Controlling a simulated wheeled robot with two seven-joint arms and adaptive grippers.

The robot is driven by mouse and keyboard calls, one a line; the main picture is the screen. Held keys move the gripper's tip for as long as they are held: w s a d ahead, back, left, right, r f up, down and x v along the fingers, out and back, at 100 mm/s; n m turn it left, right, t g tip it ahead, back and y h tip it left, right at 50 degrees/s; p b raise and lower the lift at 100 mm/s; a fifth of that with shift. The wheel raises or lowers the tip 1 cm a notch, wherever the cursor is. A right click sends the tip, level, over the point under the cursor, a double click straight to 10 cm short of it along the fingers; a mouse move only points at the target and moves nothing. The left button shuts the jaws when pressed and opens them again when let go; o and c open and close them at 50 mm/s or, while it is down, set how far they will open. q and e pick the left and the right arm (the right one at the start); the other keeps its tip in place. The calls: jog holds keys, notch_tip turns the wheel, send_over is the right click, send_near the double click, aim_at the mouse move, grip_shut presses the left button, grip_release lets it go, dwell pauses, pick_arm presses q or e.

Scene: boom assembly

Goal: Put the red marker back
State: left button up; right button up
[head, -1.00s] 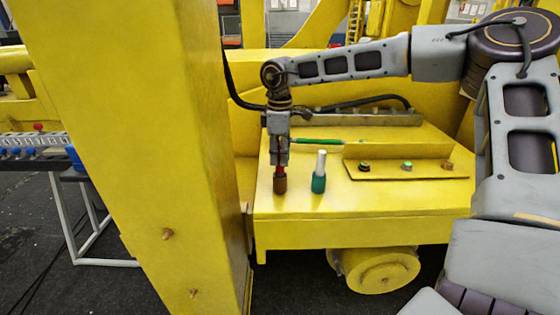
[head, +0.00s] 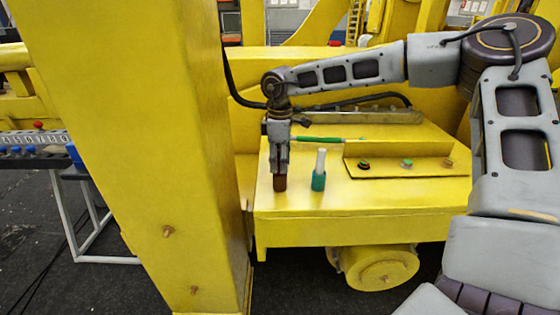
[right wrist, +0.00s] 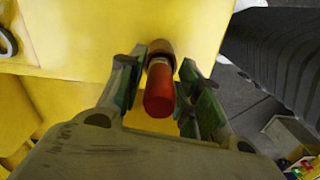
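The red marker (right wrist: 160,92) stands with its far end in a brown holder (right wrist: 161,48), seen in the right wrist view; in the head view the brown holder (head: 280,183) stands on the yellow deck and the marker is mostly hidden by the gripper. My right gripper (head: 280,166) is right over the holder, pointing down. In the right wrist view its fingers (right wrist: 163,75) stand either side of the marker, with narrow gaps showing on both sides, so it looks open. My left gripper is not in view.
A teal holder with a white stick (head: 319,170) stands just right of the brown holder. A green pen (head: 318,139) lies behind. A raised panel with several buttons (head: 406,164) is at right. A thick yellow post (head: 150,150) stands at left. The deck's front is clear.

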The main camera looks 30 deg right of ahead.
jog(key=shift+r, duration=0.2)
dwell(0.4)
jog(key=shift+r+b, duration=0.95)
jog(key=shift+r, duration=5.05)
jog(key=shift+f, duration=0.1)
